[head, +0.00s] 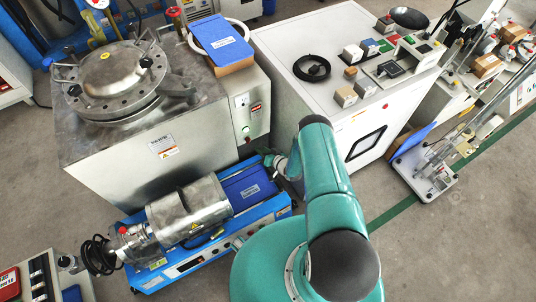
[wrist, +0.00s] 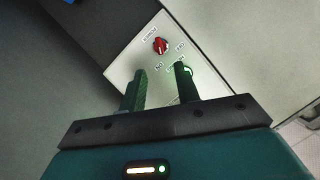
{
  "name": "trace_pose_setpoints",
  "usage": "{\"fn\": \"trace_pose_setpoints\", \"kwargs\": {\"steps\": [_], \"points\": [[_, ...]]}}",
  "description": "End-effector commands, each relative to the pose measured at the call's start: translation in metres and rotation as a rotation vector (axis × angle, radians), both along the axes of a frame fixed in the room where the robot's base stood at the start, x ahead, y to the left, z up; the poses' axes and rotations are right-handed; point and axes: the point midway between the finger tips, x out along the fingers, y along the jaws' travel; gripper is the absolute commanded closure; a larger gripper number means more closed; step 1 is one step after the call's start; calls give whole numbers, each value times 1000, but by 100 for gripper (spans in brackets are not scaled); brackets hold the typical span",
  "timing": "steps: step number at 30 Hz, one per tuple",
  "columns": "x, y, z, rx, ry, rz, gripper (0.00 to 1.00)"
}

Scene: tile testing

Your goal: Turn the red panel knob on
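The red panel knob (wrist: 161,46) sits on a pale panel (wrist: 125,70) in the wrist view, with small printed labels around it. Its exact pointing direction is hard to read. My gripper (wrist: 160,72) is open and empty, its two dark green fingers spread apart. The fingertips appear just below the knob in the picture, one to each side; the knob is not between them, and the remaining distance is unclear. In the head view my gripper (head: 272,158) is small and partly hidden by my arm, beside the steel cabinet (head: 190,135).
A green-lit part (wrist: 188,70) on the panel is partly covered by the right finger. In the head view a blue machine with a metal cylinder (head: 190,213) stands below the cabinet. A white cabinet (head: 340,95) stands to the right, close to my arm.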

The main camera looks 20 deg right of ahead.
Motion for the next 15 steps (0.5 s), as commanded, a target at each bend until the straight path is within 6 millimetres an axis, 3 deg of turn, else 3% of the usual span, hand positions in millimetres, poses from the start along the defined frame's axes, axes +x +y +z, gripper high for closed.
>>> {"fn": "trace_pose_setpoints", "kwargs": {"steps": [6, 15], "points": [[-27, -12, 11, 0, 0, 0, 68], [-32, -14, 13, 1, -1, 0, 68]]}}
